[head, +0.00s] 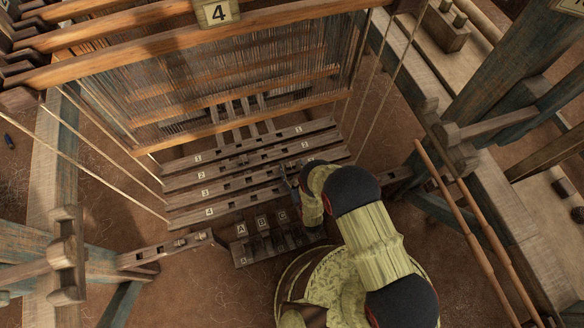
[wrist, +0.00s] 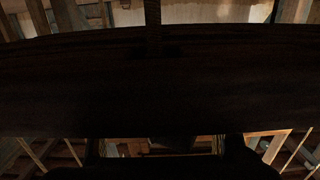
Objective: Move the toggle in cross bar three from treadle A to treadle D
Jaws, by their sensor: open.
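Cross bar three (head: 222,188) is a dark wooden bar with slots, labelled 3 at its left end; my arm covers part of its right side. The toggle cannot be made out. Treadle A (head: 241,229) carries a letter plate below the bars, at the left of the treadle row. The plate of treadle D is not visible and my arm covers that side. My gripper (head: 291,181) is open at the right part of the bars, partly hidden by my wrist. In the wrist view a dark, close wooden surface (wrist: 150,90) fills most of the picture; I cannot tell which bar it is.
Cross bar one (head: 230,150), cross bar two (head: 225,170) and cross bar four (head: 235,203) lie around bar three. Treadles B (head: 262,222) and C (head: 282,215) are beside A. Ropes (head: 375,85) and a post (head: 66,255) flank the bars.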

